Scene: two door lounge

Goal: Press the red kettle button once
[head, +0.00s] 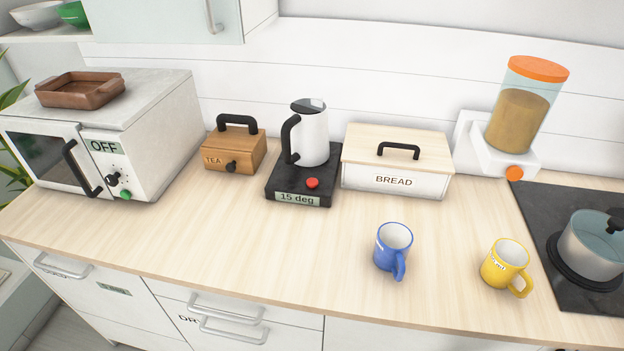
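A white kettle (313,138) with a black handle and dark lid stands upright on a black base (275,186) near the back of the counter. The red button (312,183) is on the base's top, in front of the kettle. A display on the base's front (297,198) reads "15 deg". Neither of my grippers is in the head view, and nothing covers the button.
A wooden tea box (235,148) stands left of the kettle, and a bread box (396,165) stands close on its right. A blue mug (393,247) and a yellow mug (504,262) stand toward the front right. The counter (220,235) before the kettle is clear.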

